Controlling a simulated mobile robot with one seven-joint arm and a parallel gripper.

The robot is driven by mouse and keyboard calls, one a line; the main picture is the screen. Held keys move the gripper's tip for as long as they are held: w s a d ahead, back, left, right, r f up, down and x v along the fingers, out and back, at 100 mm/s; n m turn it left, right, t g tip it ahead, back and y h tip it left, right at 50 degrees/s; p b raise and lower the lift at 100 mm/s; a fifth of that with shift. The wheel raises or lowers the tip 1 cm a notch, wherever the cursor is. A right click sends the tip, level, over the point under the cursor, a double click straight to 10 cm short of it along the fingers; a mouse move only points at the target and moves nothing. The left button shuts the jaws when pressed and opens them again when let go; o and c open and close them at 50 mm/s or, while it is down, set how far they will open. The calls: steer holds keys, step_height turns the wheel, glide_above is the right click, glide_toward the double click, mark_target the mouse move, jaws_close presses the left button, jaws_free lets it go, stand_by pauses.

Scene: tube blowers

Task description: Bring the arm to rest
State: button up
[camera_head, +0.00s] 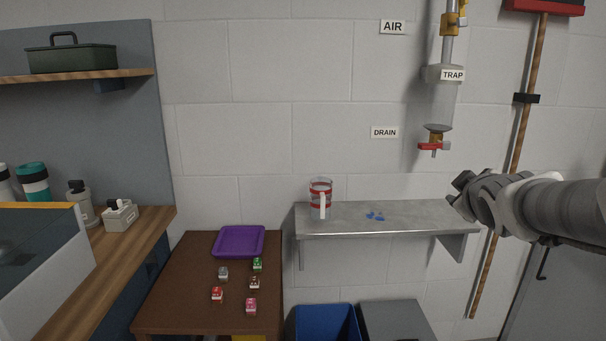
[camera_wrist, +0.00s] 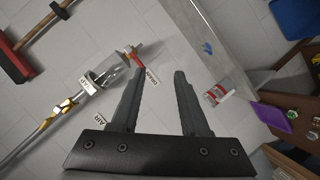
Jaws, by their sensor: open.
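My gripper (camera_head: 461,190) is at the right end of the grey metal shelf in the head view, on the end of my grey and white arm. In the wrist view my gripper (camera_wrist: 160,80) shows two dark fingers spread apart with nothing between them. The red-marked measuring cup (camera_head: 320,197) stands on the shelf, apart from my gripper; it also shows in the wrist view (camera_wrist: 218,92). The trap (camera_head: 442,105) with its red drain valve (camera_head: 432,146) hangs on the wall above the shelf, left of my arm.
The shelf (camera_head: 410,217) holds small blue pieces (camera_head: 375,216). A brown table (camera_head: 180,290) carries a purple tray (camera_head: 239,241) and several small coloured items. A blue bin (camera_head: 325,322) stands below the shelf.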

steer(key=s+a+f+m+g+y, duration=0.1)
steer(key=s+a+f+m+g, duration=0.15)
steer(key=s+a+f, duration=0.4)
steer(key=s+a+f+m+g+y, duration=0.1)
steer(key=s+a+m+g+y, duration=0.2)
steer(key=s, duration=0.7)
steer(key=s+a+f+m+g, duration=0.1)
steer(key=s+a+f+g, duration=0.1)
steer(key=s+a+f, duration=0.5)
step_height(320, 180, up, 19)
steer(key=s+p, duration=0.2)
steer(key=p, duration=1.4)
steer(key=shift+s+d, duration=0.15)
steer(key=shift+d, duration=0.1)
steer(key=shift+d+f+m+g, duration=0.1)
steer(key=shift+d+m+g, duration=0.05)
steer(key=shift+m+g, duration=0.15)
